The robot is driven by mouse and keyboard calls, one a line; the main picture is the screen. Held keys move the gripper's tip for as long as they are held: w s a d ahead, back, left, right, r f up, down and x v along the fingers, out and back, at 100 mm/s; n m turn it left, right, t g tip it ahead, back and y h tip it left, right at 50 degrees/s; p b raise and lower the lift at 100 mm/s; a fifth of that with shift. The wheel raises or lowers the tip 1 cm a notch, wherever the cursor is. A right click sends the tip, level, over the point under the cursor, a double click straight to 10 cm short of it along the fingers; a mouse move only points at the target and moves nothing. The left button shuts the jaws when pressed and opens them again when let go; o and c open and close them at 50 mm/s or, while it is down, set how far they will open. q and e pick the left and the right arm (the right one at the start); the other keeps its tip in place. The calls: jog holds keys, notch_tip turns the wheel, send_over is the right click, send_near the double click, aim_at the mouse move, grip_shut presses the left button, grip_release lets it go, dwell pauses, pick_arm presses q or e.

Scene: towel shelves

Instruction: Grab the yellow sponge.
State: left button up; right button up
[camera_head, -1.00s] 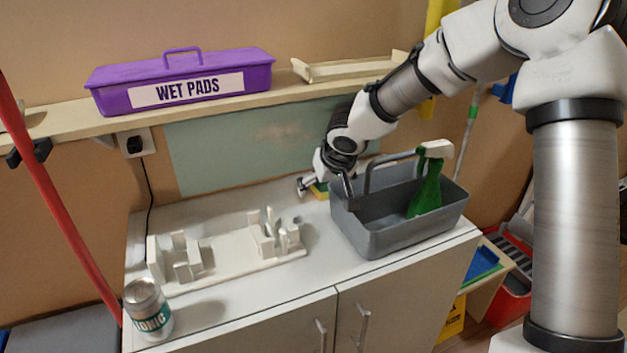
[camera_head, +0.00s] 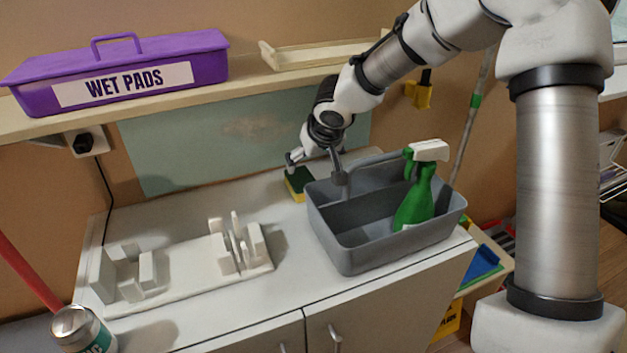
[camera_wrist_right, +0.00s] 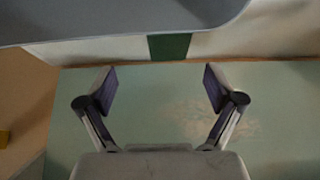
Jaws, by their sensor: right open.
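The yellow sponge (camera_head: 299,186), with a dark green top layer, sits on the white cabinet top just left of the grey caddy, near the back wall. Its green face (camera_wrist_right: 169,46) shows in the right wrist view, ahead of and between the finger lines. In the right wrist view the open jaws (camera_wrist_right: 160,84) hold nothing. My left gripper is not in view.
The grey caddy (camera_head: 350,248) with a green spray bottle (camera_head: 415,203) stands right beside the sponge. A white rack (camera_head: 185,285) and a can (camera_head: 82,332) are to the left. Above is a shelf (camera_head: 245,88) with a purple box (camera_head: 125,75).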

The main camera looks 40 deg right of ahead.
aim_at(301, 178)
jog(key=x, duration=0.5)
jog(key=a+x, duration=0.1)
jog(key=x, duration=0.2)
jog(key=shift+w+a, duration=0.1)
jog(key=shift+w, duration=0.05)
jog(key=shift+r, duration=0.15)
jog(key=c, duration=0.8)
